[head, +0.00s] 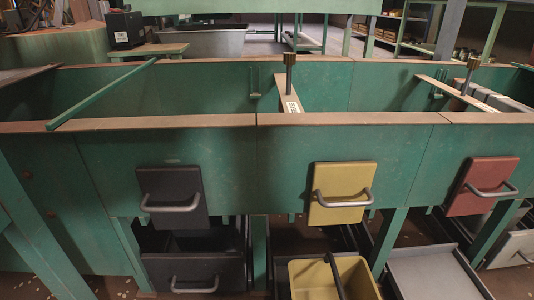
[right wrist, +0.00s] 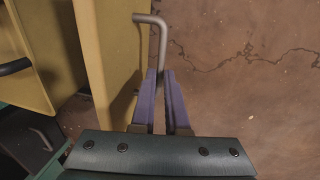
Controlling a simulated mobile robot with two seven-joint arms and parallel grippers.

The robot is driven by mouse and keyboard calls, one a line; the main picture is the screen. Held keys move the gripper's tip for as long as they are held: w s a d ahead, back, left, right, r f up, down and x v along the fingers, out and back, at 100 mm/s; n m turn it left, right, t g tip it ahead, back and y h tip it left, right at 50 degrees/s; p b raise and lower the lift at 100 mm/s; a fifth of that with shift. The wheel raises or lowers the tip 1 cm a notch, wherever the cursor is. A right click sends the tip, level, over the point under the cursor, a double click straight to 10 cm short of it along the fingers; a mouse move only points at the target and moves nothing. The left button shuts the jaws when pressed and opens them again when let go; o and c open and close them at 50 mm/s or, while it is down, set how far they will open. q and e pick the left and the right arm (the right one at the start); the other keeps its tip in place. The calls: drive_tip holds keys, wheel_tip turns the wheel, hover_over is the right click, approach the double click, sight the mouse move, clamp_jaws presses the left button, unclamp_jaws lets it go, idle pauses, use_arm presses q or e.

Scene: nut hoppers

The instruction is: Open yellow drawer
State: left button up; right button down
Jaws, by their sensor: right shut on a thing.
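The yellow drawer (head: 320,266) is in the head view at the bottom, below the yellow hopper panel. It stands pulled out with its open top showing; its front is cut off by the frame. A dark bar (head: 335,276) crosses it. In the right wrist view the yellow drawer's front wall (right wrist: 106,50) is at the left, with a grey bent handle (right wrist: 162,38) on its outer side. My right gripper (right wrist: 161,78) is shut on this handle, with the handle's lower part between its fingers. My left gripper is in no view.
A yellow hatch (head: 340,180) with a handle is above the drawer. A black drawer (head: 195,270) is at the left and a grey tray (head: 432,274) at the right. Green legs (head: 388,240) stand between them. Cracked brown floor (right wrist: 250,70) is clear beside my right gripper.

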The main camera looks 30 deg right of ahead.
drive_tip(key=c, duration=0.9)
unclamp_jaws()
drive_tip(key=shift+s, duration=0.1)
drive_tip(key=r+p, duration=0.3)
drive_tip(key=s+r+p, duration=0.1)
drive_tip(key=r+p, duration=0.2)
drive_tip(key=a+r+p, duration=0.1)
drive_tip(key=r+p, duration=0.1)
drive_tip(key=r, duration=0.1)
drive_tip(key=shift+s+r+p, duration=0.3)
drive_tip(key=shift+r+p, duration=0.05)
drive_tip(key=shift+p, duration=0.05)
